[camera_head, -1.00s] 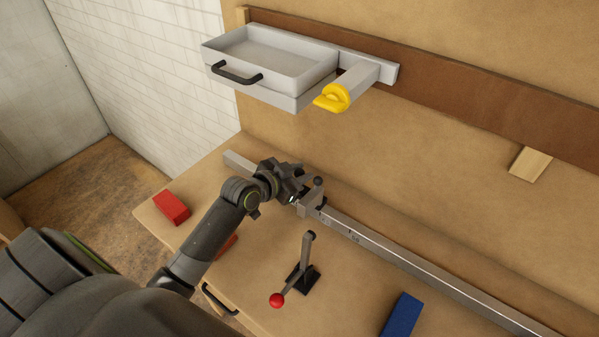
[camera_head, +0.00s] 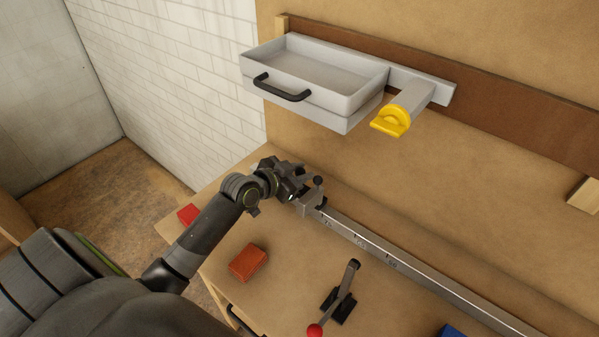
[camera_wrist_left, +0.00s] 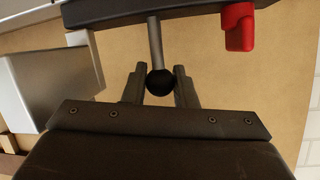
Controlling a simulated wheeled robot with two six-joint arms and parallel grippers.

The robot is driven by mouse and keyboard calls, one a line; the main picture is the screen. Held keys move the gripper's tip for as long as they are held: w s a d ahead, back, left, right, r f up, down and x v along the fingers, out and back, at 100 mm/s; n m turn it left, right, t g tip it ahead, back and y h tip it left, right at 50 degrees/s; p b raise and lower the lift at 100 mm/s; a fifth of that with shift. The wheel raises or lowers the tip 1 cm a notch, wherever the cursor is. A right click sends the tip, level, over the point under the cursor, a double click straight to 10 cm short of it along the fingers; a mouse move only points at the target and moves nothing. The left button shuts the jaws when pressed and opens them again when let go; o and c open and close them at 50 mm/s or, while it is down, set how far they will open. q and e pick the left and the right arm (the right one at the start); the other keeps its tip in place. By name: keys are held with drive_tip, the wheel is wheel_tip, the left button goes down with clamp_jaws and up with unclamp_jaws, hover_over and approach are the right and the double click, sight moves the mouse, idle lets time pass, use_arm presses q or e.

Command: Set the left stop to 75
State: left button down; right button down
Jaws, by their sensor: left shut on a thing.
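The left stop (camera_head: 309,204) is a grey metal block on the long metal rail (camera_head: 432,285), with a black ball knob (camera_head: 318,181) standing at its top. My left gripper (camera_head: 297,192) is at the stop's left side and shut on it; the exact grip is partly hidden in the head view. In the left wrist view a black ball (camera_wrist_left: 160,83) on a thin metal rod sits between the fingers of my left gripper (camera_wrist_left: 159,73). Scale marks show on the rail right of the stop, too small to read surely. My right gripper is not in view.
A black lever (camera_head: 343,290) with a red ball stands in front of the rail. An orange-red block (camera_head: 248,263), a red block (camera_head: 189,214) and a blue block (camera_head: 451,331) lie on the bench. A grey tray (camera_head: 318,98) and a yellow-ended holder (camera_head: 392,121) hang above.

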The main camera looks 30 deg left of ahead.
use_arm(q)
drive_tip(key=c, duration=1.2)
unclamp_jaws()
drive_tip(key=shift+s+d, duration=0.1)
drive_tip(key=shift+d, duration=0.55)
drive_tip(key=shift+c, duration=0.2)
drive_tip(key=shift+a, duration=0.15)
drive_tip(key=shift+a+f, duration=0.1)
drive_tip(key=shift+a, duration=0.05)
drive_tip(key=shift+s, duration=0.1)
drive_tip(key=shift+s+r, duration=0.2)
drive_tip(key=shift+s, duration=0.05)
drive_tip(key=v, duration=1.6)
drive_tip(key=shift+s+r, duration=0.15)
drive_tip(key=shift+s, duration=0.1)
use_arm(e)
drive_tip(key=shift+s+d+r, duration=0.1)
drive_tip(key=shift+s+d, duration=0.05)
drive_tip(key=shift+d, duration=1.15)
